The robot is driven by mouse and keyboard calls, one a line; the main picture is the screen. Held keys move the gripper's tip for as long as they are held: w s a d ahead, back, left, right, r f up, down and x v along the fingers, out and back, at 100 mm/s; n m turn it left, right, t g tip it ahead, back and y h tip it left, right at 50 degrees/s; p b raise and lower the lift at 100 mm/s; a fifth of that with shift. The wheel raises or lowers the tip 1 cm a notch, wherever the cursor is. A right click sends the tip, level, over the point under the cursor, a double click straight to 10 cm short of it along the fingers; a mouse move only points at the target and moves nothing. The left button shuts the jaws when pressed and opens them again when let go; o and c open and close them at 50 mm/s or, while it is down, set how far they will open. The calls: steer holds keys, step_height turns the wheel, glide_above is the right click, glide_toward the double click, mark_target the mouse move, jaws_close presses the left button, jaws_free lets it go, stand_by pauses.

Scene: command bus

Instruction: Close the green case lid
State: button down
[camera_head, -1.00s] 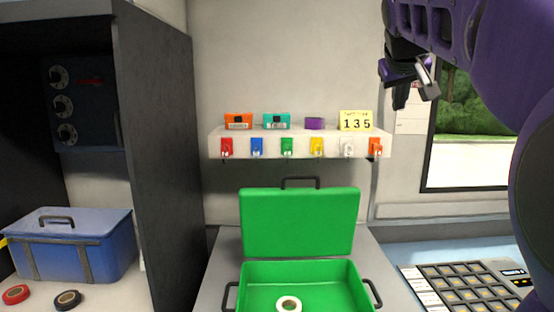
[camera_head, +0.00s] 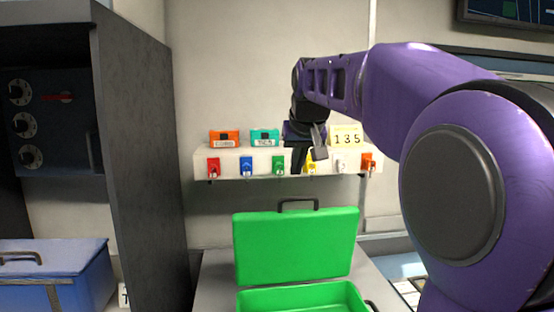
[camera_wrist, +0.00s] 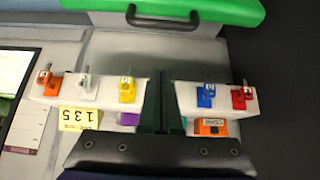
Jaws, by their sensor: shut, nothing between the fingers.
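The green case lid (camera_head: 295,248) stands upright, open, behind the green case base (camera_head: 290,299) in the head view. A dark handle (camera_head: 298,203) sits on the lid's top edge. In the wrist view, a green edge of the lid (camera_wrist: 235,12) and its handle (camera_wrist: 165,17) show at the top. My gripper (camera_head: 307,165) is shut and empty. It is above the lid, in front of the shelf in the head view, and apart from the lid. Its fingers also show in the wrist view (camera_wrist: 158,105). Most of the case interior is out of frame.
A white shelf (camera_head: 225,162) with colored padlocks and small boxes is on the wall behind. A keypad at lower right is mostly hidden by my arm.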

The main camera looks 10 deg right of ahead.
steer(key=shift+s+f+b, duration=0.25)
steer(key=shift+f+b, duration=0.05)
steer(key=shift+f, duration=0.9)
steer(key=shift+s+f+b, duration=0.25)
steer(key=shift+f, duration=0.95)
steer(key=shift+s+f, duration=0.1)
